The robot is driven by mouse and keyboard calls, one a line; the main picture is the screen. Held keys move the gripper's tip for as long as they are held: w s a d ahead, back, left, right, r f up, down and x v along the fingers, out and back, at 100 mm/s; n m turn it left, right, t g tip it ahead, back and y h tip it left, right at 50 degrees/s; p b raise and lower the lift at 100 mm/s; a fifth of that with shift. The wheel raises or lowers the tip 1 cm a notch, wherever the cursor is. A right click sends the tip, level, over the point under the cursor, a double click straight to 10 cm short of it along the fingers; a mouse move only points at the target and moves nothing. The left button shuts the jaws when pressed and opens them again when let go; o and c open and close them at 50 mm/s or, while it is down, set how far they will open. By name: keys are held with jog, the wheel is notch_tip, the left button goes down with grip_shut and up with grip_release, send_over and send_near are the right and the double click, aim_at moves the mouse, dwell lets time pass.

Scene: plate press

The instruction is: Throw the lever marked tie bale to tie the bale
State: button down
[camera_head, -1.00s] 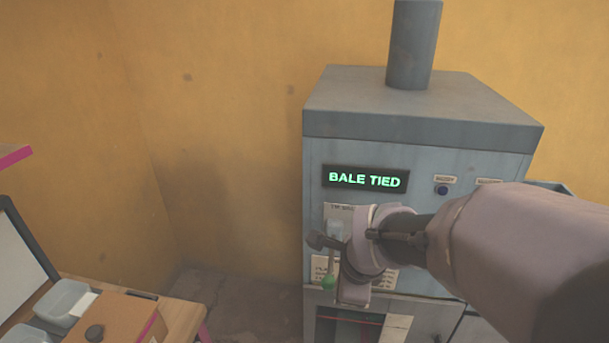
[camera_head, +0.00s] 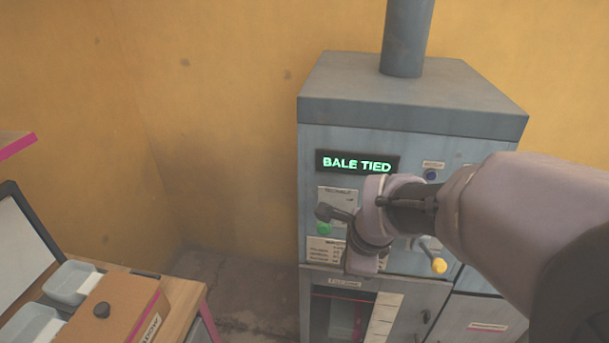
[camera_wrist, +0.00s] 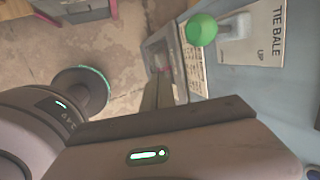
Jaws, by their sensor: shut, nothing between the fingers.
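The tie bale lever has a green knob (camera_head: 324,229) on the blue-grey press front, just under my gripper's dark fingers in the head view. In the wrist view the green knob (camera_wrist: 201,29) and its pale arm (camera_wrist: 236,27) stand beside the plate marked TIE BALE (camera_wrist: 276,32), with UP on it. The head view shows the plate (camera_head: 336,194) too. The lever's exact angle is hard to tell. My gripper (camera_head: 326,213) is shut and empty, close to the knob; whether they touch is unclear. The press display (camera_head: 357,164) reads BALE TIED in green.
A yellow-knobbed lever (camera_head: 439,266) sits right of my wrist, and a dark blue button (camera_head: 431,174) above it. The press has an open bay (camera_head: 335,313) below. A wooden table with a brown box (camera_head: 117,310) and grey trays stands at left. Bare floor lies between.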

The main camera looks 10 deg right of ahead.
jog(key=s+p+v, duration=0.2)
jog(key=p+v, duration=0.1)
jog(key=v, duration=0.7)
jog(key=shift+f, duration=0.25)
jog(key=shift+s, duration=0.1)
jog(key=s+a+f+n+b, duration=0.1)
jog(key=s+a+n+b, duration=0.1)
jog(key=s+n, duration=0.3)
jog(key=s+a+f+n+t+y+b, duration=0.1)
jog(key=s+a+n+b, duration=0.2)
jog(key=s+n, duration=0.3)
jog(key=n, duration=0.5)
jog(key=shift+s+f+n, duration=0.3)
jog(key=shift+f+n, duration=0.1)
dwell(0.7)
